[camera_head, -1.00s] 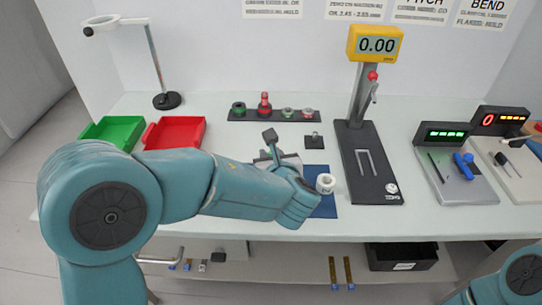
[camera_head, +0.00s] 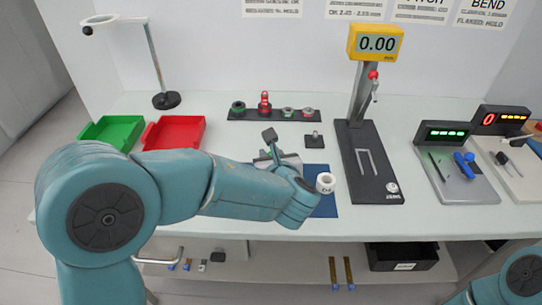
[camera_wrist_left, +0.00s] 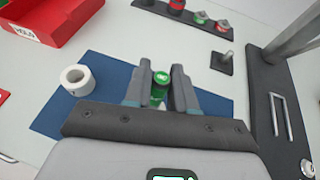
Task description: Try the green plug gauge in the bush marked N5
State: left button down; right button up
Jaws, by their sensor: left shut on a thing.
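The green plug gauge (camera_wrist_left: 159,88) is between the two fingers of my left gripper (camera_wrist_left: 160,84), which is shut on it in the left wrist view. In the head view my own forearm hides most of this gripper. A white bush (camera_wrist_left: 76,80) lies on the left part of the blue mat (camera_wrist_left: 112,68), left of the gripper and apart from it. In the head view a white bush (camera_head: 325,183) with a dark mark shows just right of my left wrist, over the mat's right part. The mark is too small to read surely. My right gripper is out of view.
A black rack (camera_head: 250,116) with several gauges stands behind the mat, and a small post (camera_head: 313,140) nearer. A digital gauge stand (camera_head: 357,140) is at the right. Red (camera_head: 174,133) and green (camera_head: 112,131) trays are at the left.

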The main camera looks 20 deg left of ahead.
pick_arm(q)
jog(key=shift+f+b, duration=1.65)
dwell(0.9)
jog(key=shift+f, duration=0.2)
dwell(0.8)
jog(key=shift+r, duration=0.15)
jog(key=shift+r+p, duration=2.15)
jog(key=shift+r, duration=0.85)
